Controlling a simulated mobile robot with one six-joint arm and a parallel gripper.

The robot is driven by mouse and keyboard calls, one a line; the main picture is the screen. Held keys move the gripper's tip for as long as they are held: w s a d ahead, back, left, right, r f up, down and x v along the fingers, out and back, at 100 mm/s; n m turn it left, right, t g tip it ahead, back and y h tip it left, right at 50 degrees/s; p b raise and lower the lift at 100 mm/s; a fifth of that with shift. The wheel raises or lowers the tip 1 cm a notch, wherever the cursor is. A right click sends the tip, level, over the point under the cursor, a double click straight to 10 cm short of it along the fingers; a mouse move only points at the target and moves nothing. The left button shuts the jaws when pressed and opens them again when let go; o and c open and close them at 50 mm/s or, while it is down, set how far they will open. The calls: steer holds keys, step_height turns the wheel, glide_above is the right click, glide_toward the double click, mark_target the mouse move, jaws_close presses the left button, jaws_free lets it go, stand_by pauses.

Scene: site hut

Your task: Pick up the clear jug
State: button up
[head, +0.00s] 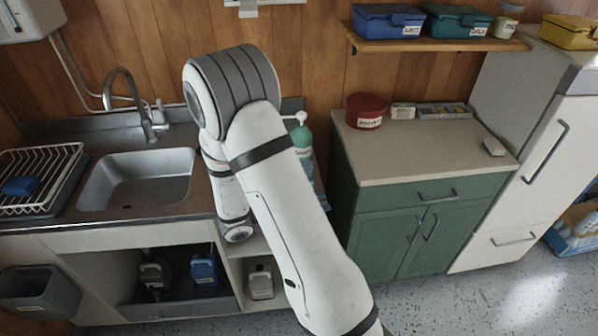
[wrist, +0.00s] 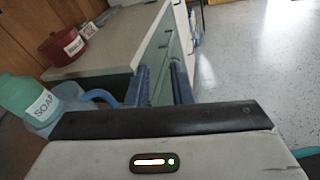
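The clear jug (wrist: 68,92) shows at the left of the wrist view, a pale bluish body with a blue handle. Part of it is hidden by the green soap bottle (wrist: 28,97) and the dark edge of my wrist. In the head view only a bluish sliver of the jug (head: 315,183) shows, beside my arm and below the soap bottle (head: 301,135). My gripper (wrist: 161,84) has its two blue fingers apart, with nothing seen between them. The fingers are right of the jug, apart from it in the picture.
A green cabinet (head: 400,225) with a pale top stands right of the jug. The top holds a red tin (head: 366,111). The sink (head: 138,180) and dish rack (head: 38,182) are at left.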

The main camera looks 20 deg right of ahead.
steer(key=w+a+f+n+t+p, duration=0.2)
steer(key=w+a+f+n+t, duration=0.1)
steer(key=w+f+n+t, duration=0.25)
steer(key=shift+n+t+h, duration=0.4)
steer(key=shift+n+t, duration=0.05)
steer(key=shift+n, duration=0.2)
steer(key=p+x, duration=0.1)
steer(key=x, duration=0.1)
steer(key=r+p+x, duration=0.1)
steer(key=x, duration=0.5)
steer(key=shift+r+p, duration=0.15)
steer(key=shift+p, duration=0.25)
steer(key=shift+c, duration=0.5)
jaws_close()
